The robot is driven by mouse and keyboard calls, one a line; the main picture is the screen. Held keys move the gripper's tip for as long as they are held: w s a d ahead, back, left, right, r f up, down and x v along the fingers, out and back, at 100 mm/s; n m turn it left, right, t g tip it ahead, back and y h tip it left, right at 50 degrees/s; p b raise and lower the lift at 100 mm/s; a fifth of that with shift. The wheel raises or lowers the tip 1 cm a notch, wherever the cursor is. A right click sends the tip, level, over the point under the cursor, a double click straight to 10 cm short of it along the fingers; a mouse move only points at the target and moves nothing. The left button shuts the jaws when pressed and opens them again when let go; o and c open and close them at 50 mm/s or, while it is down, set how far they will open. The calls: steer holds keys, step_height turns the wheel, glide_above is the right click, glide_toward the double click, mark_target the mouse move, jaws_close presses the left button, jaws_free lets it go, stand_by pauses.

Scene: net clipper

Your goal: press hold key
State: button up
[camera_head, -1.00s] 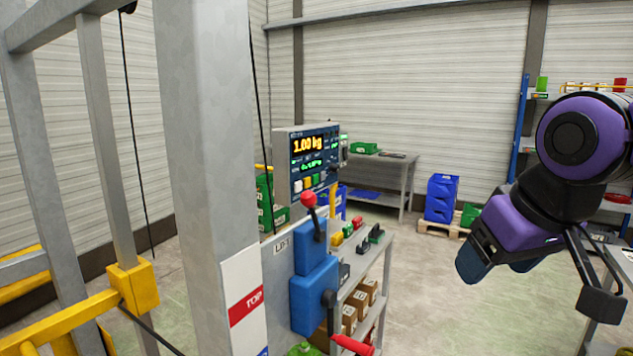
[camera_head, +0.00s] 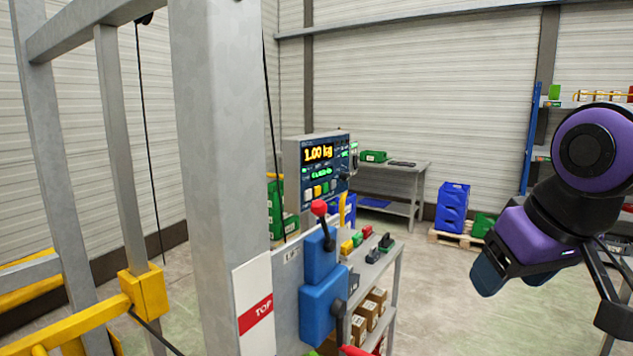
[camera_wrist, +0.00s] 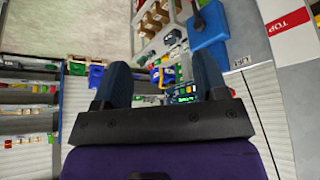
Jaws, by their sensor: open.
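The control box (camera_head: 291,168) shows in the head view, left of centre, behind a grey post. Its screen (camera_head: 318,153) reads 1.00 kg in yellow, with smaller green text below. A row of small keys (camera_head: 317,190), white, yellow and green, sits under the screens; their labels are too small to read, so I cannot tell which is the hold key. My gripper (camera_head: 512,283) is open and empty, well to the right of the box. In the wrist view its two dark blue fingers (camera_wrist: 160,80) stand apart, with the box partly showing between and behind them.
A thick grey post (camera_head: 213,150) and yellow rail (camera_head: 75,325) stand at left. A blue lever unit (camera_head: 322,300) with a red knob (camera_head: 319,208) is in front of the box. A shelf with small cartons (camera_head: 368,316) stands beside it. Open floor (camera_head: 440,300) lies right of the shelf.

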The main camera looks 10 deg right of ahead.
jaws_close()
stand_by(1.5)
